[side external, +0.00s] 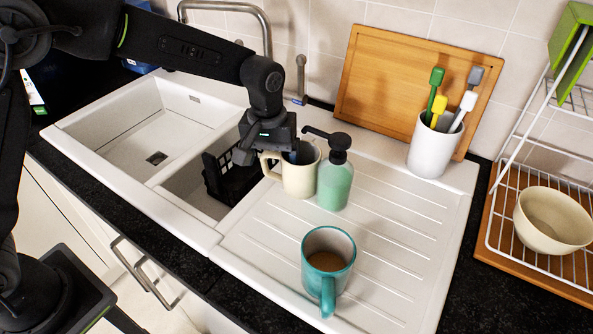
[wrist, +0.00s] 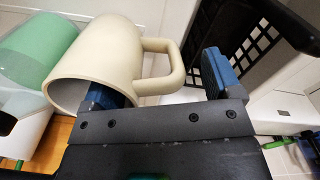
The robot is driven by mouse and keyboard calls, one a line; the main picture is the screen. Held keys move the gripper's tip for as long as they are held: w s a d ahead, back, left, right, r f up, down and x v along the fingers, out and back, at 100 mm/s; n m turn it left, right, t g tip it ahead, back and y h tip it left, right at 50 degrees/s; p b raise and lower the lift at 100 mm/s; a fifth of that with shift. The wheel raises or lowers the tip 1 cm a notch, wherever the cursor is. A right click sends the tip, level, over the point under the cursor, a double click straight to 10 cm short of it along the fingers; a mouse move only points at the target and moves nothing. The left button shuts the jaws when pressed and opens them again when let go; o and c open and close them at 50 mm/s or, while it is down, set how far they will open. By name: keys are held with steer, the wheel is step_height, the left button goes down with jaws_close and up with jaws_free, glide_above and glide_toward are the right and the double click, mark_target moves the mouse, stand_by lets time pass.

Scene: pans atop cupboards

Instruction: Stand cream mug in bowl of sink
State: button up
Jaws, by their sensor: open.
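The cream mug (side external: 300,174) stands upright on the white drainboard, against the small sink bowl's right side. Its handle points left, toward that bowl. My gripper (side external: 275,146) is open at the mug from above. In the wrist view, one blue finger of my gripper (wrist: 160,85) is in the mug's mouth and the other is outside, beyond the handle. The cream mug (wrist: 105,52) has its wall and handle between the fingers, not clamped. The sink's large bowl (side external: 130,125) is empty at left, with a drain; the small bowl (side external: 207,203) is beside the drainboard.
A black basket (side external: 228,178) sits in the small bowl; it also shows in the wrist view (wrist: 240,45). A green soap bottle (side external: 335,180) stands close right of the mug. A teal mug (side external: 328,265) stands in front. A tap (side external: 268,35) rises behind.

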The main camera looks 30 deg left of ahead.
steer(key=shift+c, duration=0.3)
steer(key=c, duration=1.3)
steer(key=shift+s+r, duration=0.3)
steer(key=shift+r, duration=0.05)
steer(key=s+r, duration=0.7)
steer(key=s, duration=0.6)
steer(key=w+a+n, duration=0.1)
steer(key=w+a, duration=0.1)
steer(key=a, duration=0.1)
steer(key=w+a, duration=0.3)
steer(key=a, duration=0.1)
steer(key=w+a+n, duration=0.1)
steer(key=w+a, duration=0.2)
steer(key=shift+w+a+r+n, duration=0.1)
steer(key=shift+a+r+n, duration=0.1)
steer(key=shift+a+n, duration=0.1)
steer(key=a+n, duration=0.2)
steer(key=a, duration=1)
steer(key=a+f+n, duration=0.1)
steer(key=a+n, duration=0.1)
steer(key=a, duration=1)
steer(key=w+a+n, duration=0.1)
steer(key=a+n, duration=0.1)
steer(key=a, duration=0.9)
steer(key=shift+a+f, duration=0.2)
steer(key=shift+a, duration=0.2)
